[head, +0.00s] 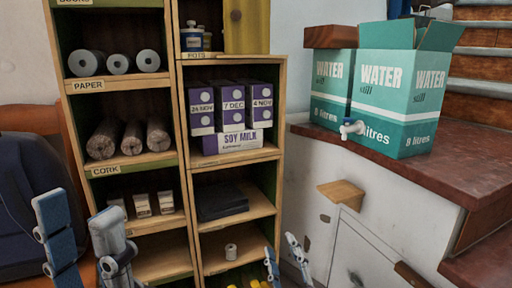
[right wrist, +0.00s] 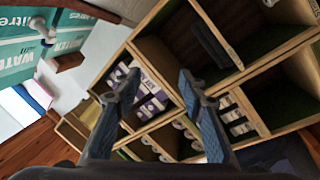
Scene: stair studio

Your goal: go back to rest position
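My left gripper (head: 76,214) is at the lower left of the head view, its two fingers apart with nothing between them. It is in front of the left shelf column. My right gripper (head: 280,246) is at the bottom middle of the head view, only its fingertips showing. In the right wrist view its fingers (right wrist: 157,82) are spread wide and empty, with the shelf unit beyond them. The task names no object.
A wooden shelf unit (head: 181,160) holds rolls, cork and soy milk cartons (head: 232,108). Teal water boxes (head: 383,88) stand on the dark red ledge (head: 455,158) at right. A small wooden block (head: 341,191) juts from the white wall. A dark blue bag (head: 28,195) sits at left.

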